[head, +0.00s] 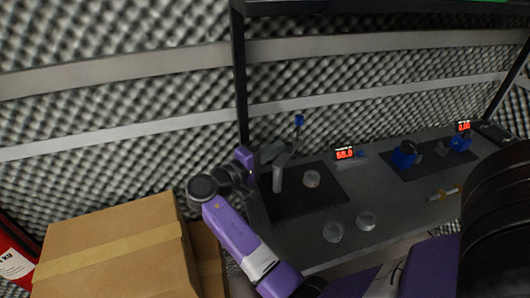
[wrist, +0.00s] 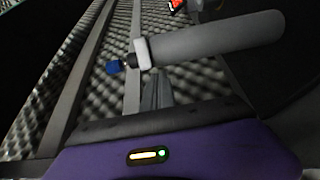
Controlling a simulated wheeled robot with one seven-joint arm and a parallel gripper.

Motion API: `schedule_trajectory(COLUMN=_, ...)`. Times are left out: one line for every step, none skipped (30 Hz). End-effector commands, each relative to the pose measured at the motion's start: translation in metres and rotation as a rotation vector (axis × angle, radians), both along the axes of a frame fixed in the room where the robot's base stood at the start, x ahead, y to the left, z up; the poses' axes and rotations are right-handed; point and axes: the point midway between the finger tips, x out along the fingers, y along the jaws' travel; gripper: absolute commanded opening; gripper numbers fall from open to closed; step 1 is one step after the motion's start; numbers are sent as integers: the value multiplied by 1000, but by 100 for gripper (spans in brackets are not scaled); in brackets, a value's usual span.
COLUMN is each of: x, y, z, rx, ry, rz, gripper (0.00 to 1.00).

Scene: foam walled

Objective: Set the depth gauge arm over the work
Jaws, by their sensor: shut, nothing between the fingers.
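The depth gauge has a grey upright post (head: 277,179) on a black mat (head: 300,204), with a slim grey arm slanting up to a blue tip (head: 299,120). A round pale work piece (head: 312,179) lies on the mat, right of the post. In the wrist view a thick grey cylinder, apparently the post (wrist: 215,47), crosses the upper right, and the blue tip (wrist: 114,67) shows at left. My gripper (head: 268,154) is shut and empty beside the top of the post; its fingers (wrist: 155,93) also show in the wrist view. Whether they touch the gauge I cannot tell.
Two clear round dishes (head: 333,232) (head: 366,221) stand on the bench near its front edge. A red-lit display (head: 345,154) is behind the mat. Blue fixtures (head: 404,155) and a brass part (head: 444,194) are farther right. Cardboard boxes (head: 115,250) stand at left.

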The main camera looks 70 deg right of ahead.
Motion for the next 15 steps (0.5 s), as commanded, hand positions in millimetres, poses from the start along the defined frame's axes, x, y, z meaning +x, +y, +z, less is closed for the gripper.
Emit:
schedule_trajectory(x=-4, y=-7, z=1, rx=1, ry=1, rz=-4, gripper=0)
schedule_trajectory(x=-6, y=-11, z=1, rx=1, ry=0, rz=-3, gripper=0)
schedule_trajectory(x=-7, y=-15, z=1, rx=1, ry=0, rz=-3, gripper=0)
schedule_trajectory(x=-8, y=-18, z=1, rx=0, ry=0, rz=-3, gripper=0)
schedule_trajectory(x=-9, y=-20, z=1, rx=0, ry=-1, rz=-2, gripper=0)
schedule_trajectory(x=-10, y=-23, z=1, rx=0, ry=-1, rz=-1, gripper=0)
schedule_trajectory(x=-11, y=-25, z=1, rx=0, ry=-1, rz=-1, gripper=0)
schedule_trajectory(x=-11, y=-26, z=0, rx=0, ry=-1, rz=-1, gripper=0)
schedule_trajectory(x=-12, y=-27, z=0, rx=0, ry=-1, rz=-1, gripper=0)
schedule_trajectory(x=-12, y=-28, z=0, rx=0, ry=-1, rz=-1, gripper=0)
schedule_trajectory(x=-13, y=-28, z=0, rx=0, ry=-1, rz=-1, gripper=0)
schedule_trajectory(x=-13, y=-29, z=0, rx=0, ry=-1, rz=-1, gripper=0)
schedule_trajectory(x=-13, y=-29, z=0, rx=0, ry=-1, rz=-1, gripper=0)
schedule_trajectory(x=-13, y=-29, z=0, rx=0, ry=-1, rz=-1, gripper=0)
schedule_trajectory(x=-13, y=-29, z=0, rx=0, ry=-1, rz=-1, gripper=0)
